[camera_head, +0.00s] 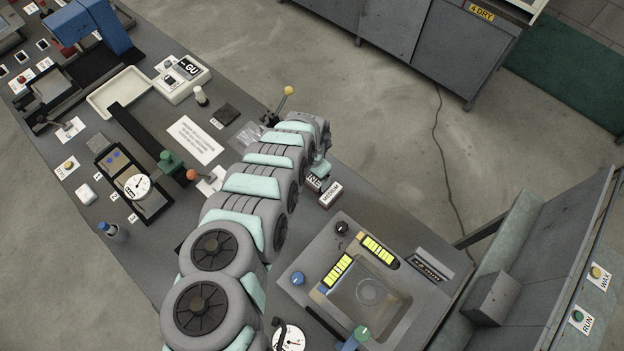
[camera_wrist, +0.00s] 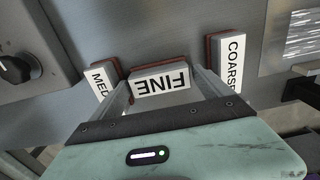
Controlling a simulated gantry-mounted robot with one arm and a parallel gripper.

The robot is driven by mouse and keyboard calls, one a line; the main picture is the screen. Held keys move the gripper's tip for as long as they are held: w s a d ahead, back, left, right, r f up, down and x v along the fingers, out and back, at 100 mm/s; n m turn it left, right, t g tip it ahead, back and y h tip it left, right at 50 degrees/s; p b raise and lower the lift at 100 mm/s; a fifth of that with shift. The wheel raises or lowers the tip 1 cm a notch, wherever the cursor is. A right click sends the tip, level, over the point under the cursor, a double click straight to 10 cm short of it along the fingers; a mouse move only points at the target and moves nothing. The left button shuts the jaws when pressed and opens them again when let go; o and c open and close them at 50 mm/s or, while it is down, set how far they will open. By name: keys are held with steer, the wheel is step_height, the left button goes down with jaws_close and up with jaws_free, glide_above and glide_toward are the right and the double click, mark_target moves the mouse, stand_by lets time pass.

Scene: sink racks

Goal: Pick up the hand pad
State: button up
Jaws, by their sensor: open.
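Three labelled hand pads, reddish-brown with white faces, lie in a row on the grey bench. In the wrist view, the FINE pad (camera_wrist: 162,80) is in the middle, the MEDIUM pad (camera_wrist: 103,80) on the left and the COARSE pad (camera_wrist: 230,65) on the right. My gripper (camera_wrist: 163,88) is open, with its fingers on either side of the FINE pad; I cannot tell whether they touch it. In the head view, my gripper (camera_head: 322,171) is over the FINE pad (camera_head: 315,184), which is partly hidden. The MEDIUM pad (camera_head: 331,194) shows beside it, and my arm hides the COARSE pad.
A grey machine with a black knob (camera_head: 341,228) and yellow displays (camera_head: 337,270) stands close to the MEDIUM pad. A yellow-topped lever (camera_head: 288,91) rises from the bench beyond my wrist. A white label sheet (camera_head: 195,139) lies left of my arm.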

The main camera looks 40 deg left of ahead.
mark_target(312, 178)
steer(key=c, duration=1.3)
steer(key=shift+r, duration=0.1)
step_height(312, 178, up, 20)
steer(key=p, duration=0.3)
stand_by(0.5)
steer(key=o, duration=0.9)
steer(key=c, duration=0.6)
